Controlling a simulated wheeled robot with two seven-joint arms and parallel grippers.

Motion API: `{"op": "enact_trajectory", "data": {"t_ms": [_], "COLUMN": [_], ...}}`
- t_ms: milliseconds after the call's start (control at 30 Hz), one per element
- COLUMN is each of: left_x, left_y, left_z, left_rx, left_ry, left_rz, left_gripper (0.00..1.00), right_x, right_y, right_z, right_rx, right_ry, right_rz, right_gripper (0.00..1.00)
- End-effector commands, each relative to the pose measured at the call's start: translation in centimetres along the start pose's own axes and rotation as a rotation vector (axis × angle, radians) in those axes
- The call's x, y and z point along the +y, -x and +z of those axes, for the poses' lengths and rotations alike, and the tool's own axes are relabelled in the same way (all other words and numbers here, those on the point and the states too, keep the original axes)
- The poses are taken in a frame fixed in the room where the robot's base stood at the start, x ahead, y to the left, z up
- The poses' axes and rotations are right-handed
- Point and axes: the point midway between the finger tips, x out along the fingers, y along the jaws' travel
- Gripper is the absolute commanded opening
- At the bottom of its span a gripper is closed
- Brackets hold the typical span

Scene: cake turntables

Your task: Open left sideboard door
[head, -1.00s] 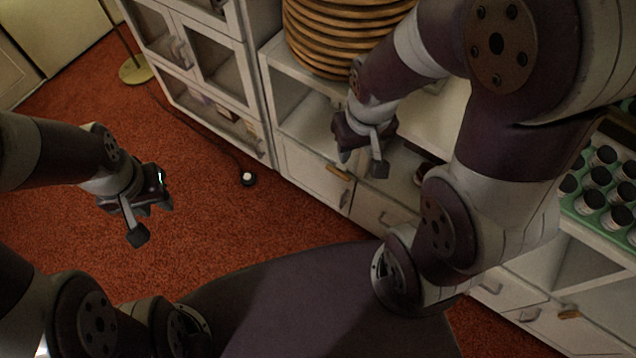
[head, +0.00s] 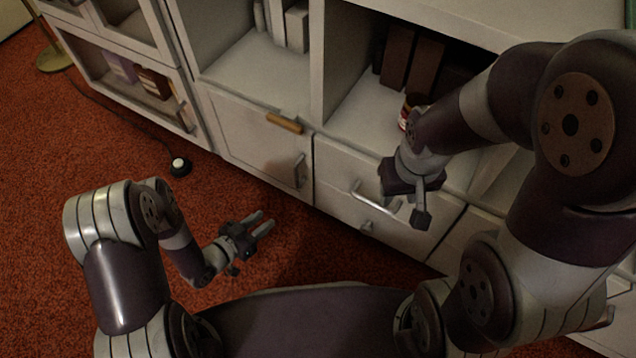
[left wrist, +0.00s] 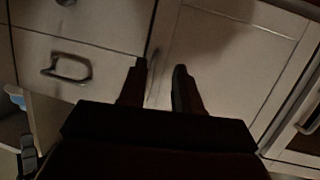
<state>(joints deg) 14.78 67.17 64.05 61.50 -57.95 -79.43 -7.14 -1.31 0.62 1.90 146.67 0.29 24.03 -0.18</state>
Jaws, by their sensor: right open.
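The left sideboard door (head: 245,140) is a white panel and looks closed. A metal handle (head: 299,172) is near its right edge, and a tan wooden piece (head: 284,123) is at its top. My left gripper (head: 266,222) is open and empty, in front of and below the door, apart from the handle in the head view. In the left wrist view, the open fingers (left wrist: 158,72) point at the door (left wrist: 225,60), with the thin handle (left wrist: 153,65) showing between the fingertips. My right gripper (head: 408,205) is open in front of the drawers.
Drawers with a metal bar handle (head: 375,198) are right of the door. A glass-fronted cabinet (head: 125,75) stands to the left. Open shelves above hold books (head: 410,60) and a red-labelled jar (head: 404,118). A cable with a round switch (head: 180,166) lies on the red carpet (head: 60,200).

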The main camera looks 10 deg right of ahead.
Motion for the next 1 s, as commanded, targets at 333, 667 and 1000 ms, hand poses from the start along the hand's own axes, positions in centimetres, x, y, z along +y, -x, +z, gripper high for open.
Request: {"op": "enact_trajectory", "data": {"t_ms": [333,667,1000], "left_x": [0.0,0.4,0.4], "left_y": [-1.9,-9.6,-11.8], "left_z": [-7.0,-9.2,-10.3], "left_rx": [0.302,0.300,0.297], "left_ry": [-0.080,-0.078,-0.074], "left_rz": [0.042,0.039,0.035], "left_gripper": [0.33,0.33,0.33], "right_x": [0.0,0.0,0.0], "right_y": [-0.9,-4.5,-5.2], "right_z": [0.1,0.6,0.6], "right_rx": [0.000,-0.001,0.000], "right_ry": [0.000,0.000,0.000], "right_rz": [0.000,0.000,0.000], "right_gripper": [0.43,0.43,0.43]}}
